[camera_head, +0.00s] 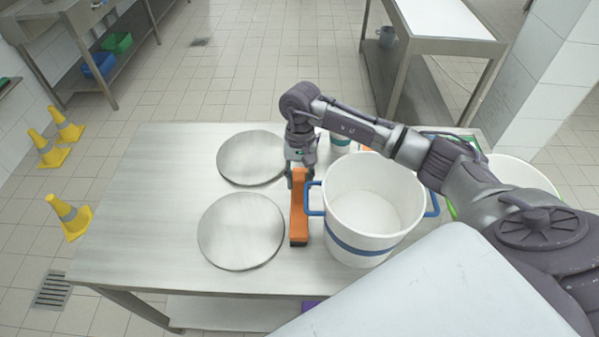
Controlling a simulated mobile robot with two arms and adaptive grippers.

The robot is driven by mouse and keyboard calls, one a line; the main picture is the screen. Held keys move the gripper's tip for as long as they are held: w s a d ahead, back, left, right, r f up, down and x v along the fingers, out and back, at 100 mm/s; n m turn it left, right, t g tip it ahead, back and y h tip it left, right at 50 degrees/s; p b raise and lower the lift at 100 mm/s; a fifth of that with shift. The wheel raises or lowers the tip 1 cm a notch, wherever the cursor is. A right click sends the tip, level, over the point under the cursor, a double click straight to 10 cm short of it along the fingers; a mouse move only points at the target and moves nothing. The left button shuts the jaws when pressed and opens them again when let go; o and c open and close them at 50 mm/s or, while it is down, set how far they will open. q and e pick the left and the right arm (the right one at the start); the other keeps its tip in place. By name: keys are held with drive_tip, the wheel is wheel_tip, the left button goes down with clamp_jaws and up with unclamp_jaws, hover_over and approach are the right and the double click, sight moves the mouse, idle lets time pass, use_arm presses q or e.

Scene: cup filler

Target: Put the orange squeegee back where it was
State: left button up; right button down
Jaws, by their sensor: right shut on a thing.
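The orange squeegee (299,222) is a long orange bar on the steel table (150,200), between the round metal lids and the large white bucket. My right gripper (299,172) is at its far end and is shut on it. The squeegee's near end shows a dark lower edge; I cannot tell whether it touches the table or is held just above it. My left gripper is not in view.
The white bucket (362,200) with blue handles stands close right of the squeegee. Two round metal lids, the far one (251,158) and the near one (241,231), lie to the left. A white container (522,176) stands at the right. The table's left side is clear.

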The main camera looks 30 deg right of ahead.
drive_tip(key=shift+f+b, duration=0.2)
drive_tip(key=shift+b, duration=0.1)
drive_tip(key=c, duration=0.8)
unclamp_jaws()
drive_tip(key=shift+o, duration=0.2)
drive_tip(key=shift+r, duration=0.15)
